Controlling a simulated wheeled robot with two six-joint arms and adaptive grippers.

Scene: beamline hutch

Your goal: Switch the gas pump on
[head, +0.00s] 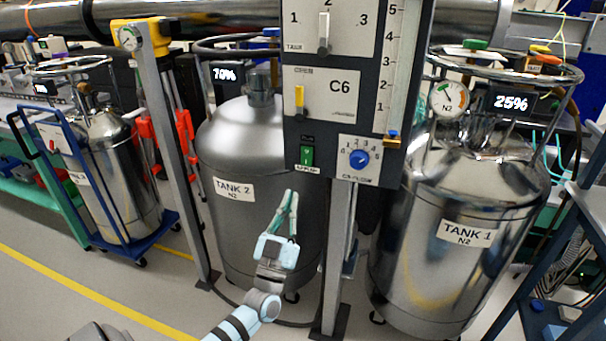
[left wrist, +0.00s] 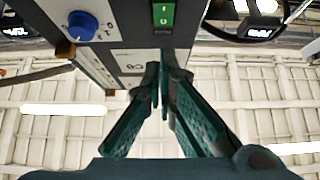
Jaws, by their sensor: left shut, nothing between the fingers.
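The gas panel (head: 338,85) is a grey upright board on a post. On it, a small green switch (head: 307,155) sits at the lower left, under a small label that I cannot read surely. The green switch also shows in the left wrist view (left wrist: 163,14), at the top. My left gripper (head: 290,193) is shut and empty, with its fingers pointing up, below the switch in the head view. In the left wrist view its green fingers (left wrist: 165,72) stand just below the switch and overlap the panel's lower part. I cannot tell whether they touch. My right gripper is not in view.
A blue knob (head: 359,158) is right of the switch. A yellow lever (head: 299,97) and a selector slider (head: 323,38) are above. Tank 2 (head: 225,150) stands behind at left, Tank 1 (head: 460,190) at right. A blue cart (head: 68,165) is far left.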

